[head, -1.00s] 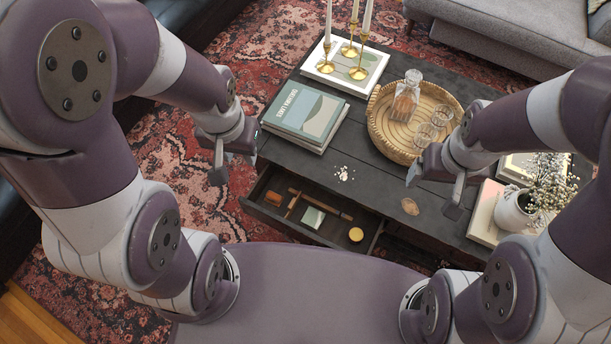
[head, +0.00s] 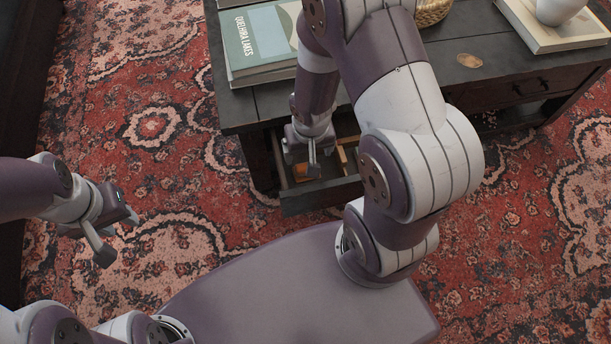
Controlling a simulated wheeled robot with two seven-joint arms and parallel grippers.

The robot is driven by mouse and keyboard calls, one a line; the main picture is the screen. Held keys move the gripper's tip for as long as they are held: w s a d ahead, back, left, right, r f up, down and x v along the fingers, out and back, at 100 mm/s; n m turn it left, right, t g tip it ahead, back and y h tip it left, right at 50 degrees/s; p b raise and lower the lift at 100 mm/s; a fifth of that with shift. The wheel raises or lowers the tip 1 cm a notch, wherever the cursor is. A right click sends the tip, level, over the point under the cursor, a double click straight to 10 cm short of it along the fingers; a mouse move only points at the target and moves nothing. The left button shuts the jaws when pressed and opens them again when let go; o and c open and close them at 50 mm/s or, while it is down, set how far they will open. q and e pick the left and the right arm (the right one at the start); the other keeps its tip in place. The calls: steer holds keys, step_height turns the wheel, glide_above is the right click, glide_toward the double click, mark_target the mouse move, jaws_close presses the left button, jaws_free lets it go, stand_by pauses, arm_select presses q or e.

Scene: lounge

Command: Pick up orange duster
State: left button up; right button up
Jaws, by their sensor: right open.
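An orange object (head: 301,173), which looks like the duster, lies in the left end of the open drawer (head: 320,194) of the dark coffee table. My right gripper (head: 308,163) is open just above it, pointing down, and hides part of it. I cannot tell whether the fingers touch it. My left gripper (head: 101,240) is over the rug at the left, well away from the table; the gap between its fingers does not show clearly.
A wooden item (head: 343,157) lies in the drawer, beside my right gripper. Books (head: 262,45) lie on the coffee table (head: 238,107) above the drawer. My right arm hides much of the drawer and tabletop. The patterned rug (head: 160,130) is clear at the left.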

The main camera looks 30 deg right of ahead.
steer(key=f+b, duration=0.2)
steer(key=f, duration=0.1)
steer(key=f+b, duration=0.2)
steer(key=f, duration=0.1)
steer(key=f+b, duration=0.2)
steer(key=f, duration=0.2)
steer(key=shift+w+b, duration=0.4)
steer(key=shift+r, duration=0.25)
steer(key=c, duration=0.8)
